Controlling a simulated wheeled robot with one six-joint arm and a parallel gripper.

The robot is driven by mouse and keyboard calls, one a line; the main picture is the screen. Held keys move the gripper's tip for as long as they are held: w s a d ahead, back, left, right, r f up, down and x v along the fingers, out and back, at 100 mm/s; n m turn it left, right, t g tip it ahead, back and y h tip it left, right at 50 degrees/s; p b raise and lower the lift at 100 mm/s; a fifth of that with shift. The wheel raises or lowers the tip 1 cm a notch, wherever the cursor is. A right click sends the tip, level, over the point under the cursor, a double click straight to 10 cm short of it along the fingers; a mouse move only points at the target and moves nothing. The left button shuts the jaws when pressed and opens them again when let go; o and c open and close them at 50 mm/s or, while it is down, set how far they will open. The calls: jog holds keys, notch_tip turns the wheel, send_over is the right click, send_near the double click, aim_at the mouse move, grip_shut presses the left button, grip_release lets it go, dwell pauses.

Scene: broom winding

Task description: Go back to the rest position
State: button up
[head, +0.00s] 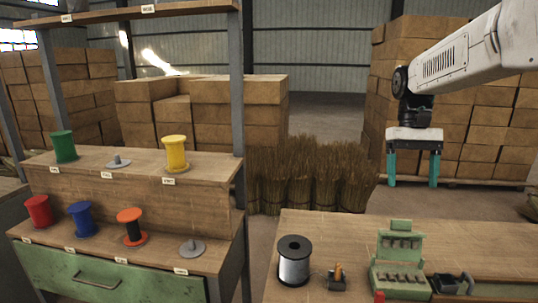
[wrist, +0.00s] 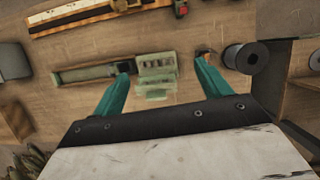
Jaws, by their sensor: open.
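My gripper (head: 413,170) hangs at the upper right in the head view, pointing down. Its two teal fingers are spread apart with nothing between them. It is well above the wooden workbench (head: 330,232). In the wrist view the teal fingers of my gripper (wrist: 160,75) also show apart, with the bench below. The green fixture (head: 400,262) stands on the bench below my gripper; it also shows in the wrist view (wrist: 157,64). A spool with black flanges and silver-grey wire (head: 294,262) stands to its left.
Two holders (head: 118,160) (head: 192,248) are empty. Broom bundles (head: 310,175) stand behind the bench. Stacked boxes (head: 240,105) fill the background.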

jog(key=s+a+t, duration=0.3)
jog(key=s+a, duration=0.1)
jog(key=s, duration=1.3)
jog(key=s+a+f+n+t, duration=0.1)
jog(key=s+a+f+t, duration=0.1)
jog(key=s+f, duration=0.4)
jog(key=s, duration=0.5)
jog(key=shift+s+f, duration=0.15)
jog(key=shift+s, duration=0.1)
